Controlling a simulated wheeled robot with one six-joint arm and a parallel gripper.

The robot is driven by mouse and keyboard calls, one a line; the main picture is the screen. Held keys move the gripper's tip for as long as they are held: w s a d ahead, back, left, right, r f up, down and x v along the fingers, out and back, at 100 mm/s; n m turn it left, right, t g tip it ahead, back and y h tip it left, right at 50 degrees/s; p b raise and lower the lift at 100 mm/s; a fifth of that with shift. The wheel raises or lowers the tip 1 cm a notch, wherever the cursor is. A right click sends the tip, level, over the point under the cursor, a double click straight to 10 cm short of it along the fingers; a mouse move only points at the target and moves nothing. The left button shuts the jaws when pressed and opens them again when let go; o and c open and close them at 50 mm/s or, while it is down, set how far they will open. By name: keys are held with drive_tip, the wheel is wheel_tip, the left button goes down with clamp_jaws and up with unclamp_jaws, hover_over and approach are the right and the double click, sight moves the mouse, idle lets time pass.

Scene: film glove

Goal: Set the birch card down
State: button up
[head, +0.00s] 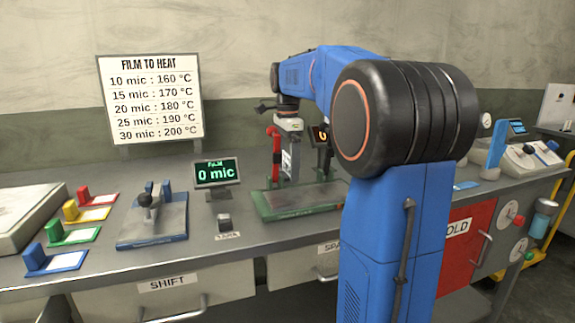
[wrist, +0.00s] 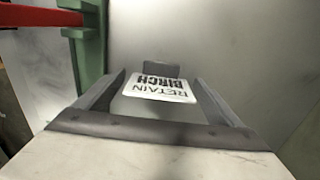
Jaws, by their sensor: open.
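The birch card (wrist: 160,89) shows in the wrist view as a white label reading "RETAIN BIRCH", upside down, with a dark block behind it. My gripper (wrist: 160,78) is open, with one dark finger on each side of the card. I cannot tell whether either finger touches it. In the head view my gripper (head: 290,150) hangs over the green-based press, beside its red lever, and a small pale labelled piece shows below it. What the card rests on is unclear.
A red lever (head: 276,150) and the press's green base (head: 300,203) are close to my gripper. A green post (wrist: 90,55) stands at left in the wrist view. The film display (head: 217,172), a blue-based device (head: 153,225) and coloured holders (head: 70,234) stand left.

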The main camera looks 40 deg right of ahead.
sight(287, 154)
drive_tip(key=shift+r, duration=0.1)
drive_tip(key=shift+o, duration=0.5)
wheel_tip(287, 154, up, 17)
wheel_tip(287, 154, down, 17)
drive_tip(key=shift+f, duration=0.1)
idle(0.7)
drive_tip(key=c, duration=1.2)
wheel_tip(287, 154, up, 10)
drive_tip(key=shift+r, duration=0.15)
